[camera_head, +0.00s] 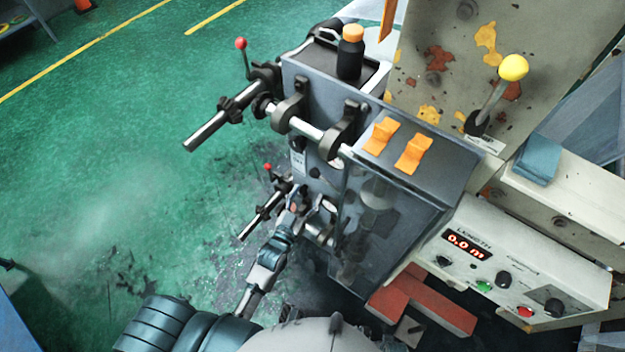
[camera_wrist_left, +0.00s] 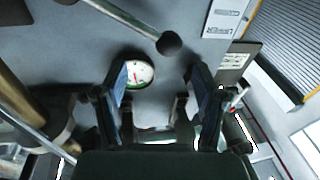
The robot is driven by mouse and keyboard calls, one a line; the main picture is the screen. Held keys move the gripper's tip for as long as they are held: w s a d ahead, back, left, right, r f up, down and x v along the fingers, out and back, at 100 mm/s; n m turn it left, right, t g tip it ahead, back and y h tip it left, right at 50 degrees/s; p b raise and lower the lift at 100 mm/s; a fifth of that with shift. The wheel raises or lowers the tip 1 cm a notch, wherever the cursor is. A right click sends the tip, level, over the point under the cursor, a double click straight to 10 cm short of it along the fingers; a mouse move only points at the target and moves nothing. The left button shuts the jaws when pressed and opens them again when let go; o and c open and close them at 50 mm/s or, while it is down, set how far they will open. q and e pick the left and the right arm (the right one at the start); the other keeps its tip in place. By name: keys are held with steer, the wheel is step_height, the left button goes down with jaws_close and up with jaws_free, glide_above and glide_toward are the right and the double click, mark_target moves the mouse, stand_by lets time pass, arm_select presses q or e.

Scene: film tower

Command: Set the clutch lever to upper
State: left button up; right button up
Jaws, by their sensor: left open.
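In the left wrist view a metal lever with a dark ball knob (camera_wrist_left: 168,43) comes in from the upper left. It stands close to a grey panel with printed labels (camera_wrist_left: 222,19), whose text I cannot read surely. I take it for the clutch lever. My left gripper (camera_wrist_left: 157,70) is open, its two fingers apart, with the knob just past the fingertips and nothing between them. In the head view my left gripper (camera_head: 316,212) is low beside the grey machine housing (camera_head: 390,215); this dark-knobbed lever cannot be made out there. My right gripper is not in view.
A round gauge (camera_wrist_left: 139,72) sits on the panel behind my fingers. In the head view, a yellow-knobbed lever (camera_head: 512,68) stands upper right, red-knobbed levers (camera_head: 241,44) stick out left, and a control box (camera_head: 510,265) is lower right. The green floor (camera_head: 130,150) is mostly clear.

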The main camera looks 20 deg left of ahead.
arm_select(q)
steer(key=v, duration=0.3)
steer(key=shift+s, duration=0.3)
steer(key=shift+a, duration=0.15)
